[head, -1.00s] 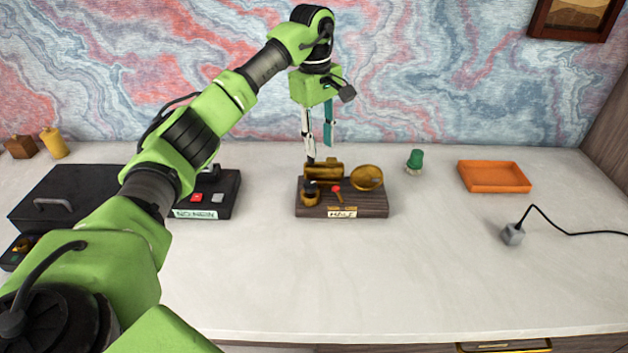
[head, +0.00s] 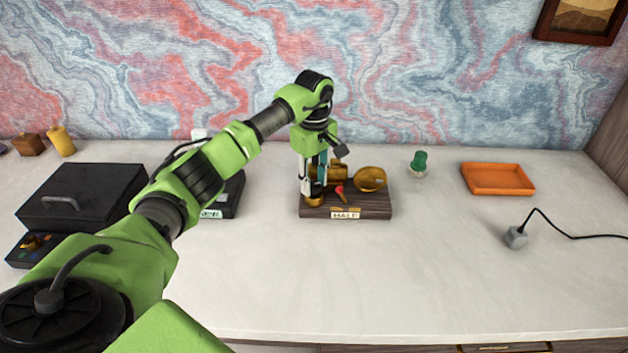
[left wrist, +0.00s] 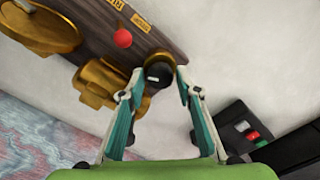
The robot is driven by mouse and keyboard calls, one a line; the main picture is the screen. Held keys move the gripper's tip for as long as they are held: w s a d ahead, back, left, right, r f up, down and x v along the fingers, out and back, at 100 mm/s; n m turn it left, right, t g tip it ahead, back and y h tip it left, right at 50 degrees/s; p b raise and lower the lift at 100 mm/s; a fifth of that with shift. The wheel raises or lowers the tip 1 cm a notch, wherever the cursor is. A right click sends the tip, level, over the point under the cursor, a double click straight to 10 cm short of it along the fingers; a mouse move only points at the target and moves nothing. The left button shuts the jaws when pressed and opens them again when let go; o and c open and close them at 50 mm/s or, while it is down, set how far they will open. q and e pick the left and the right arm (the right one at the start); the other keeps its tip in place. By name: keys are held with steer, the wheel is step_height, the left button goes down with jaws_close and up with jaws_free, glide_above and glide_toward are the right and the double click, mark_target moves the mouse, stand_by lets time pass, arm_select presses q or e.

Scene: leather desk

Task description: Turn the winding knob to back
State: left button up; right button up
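A brass winding device stands on a dark wooden base (head: 375,210) with a front plate (head: 345,215) that seems to read HALF. In the left wrist view, a dark round knob (left wrist: 157,74) sits in a brass collar (left wrist: 158,57) at one end of the base. My right gripper is not in view.
A red-tipped lever (head: 339,190), a brass cylinder (left wrist: 98,84) and a brass disc (head: 370,179) are close to the gripper. A black box with buttons (head: 232,195) stands left. A green-topped item (head: 419,161) and an orange tray (head: 497,178) lie right. The front desk is clear.

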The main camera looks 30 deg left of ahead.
arm_select(q)
steer(key=shift+f, duration=0.2)
steer(key=shift+c, duration=0.3)
steer(key=c, duration=0.8)
steer(key=shift+o, duration=0.2)
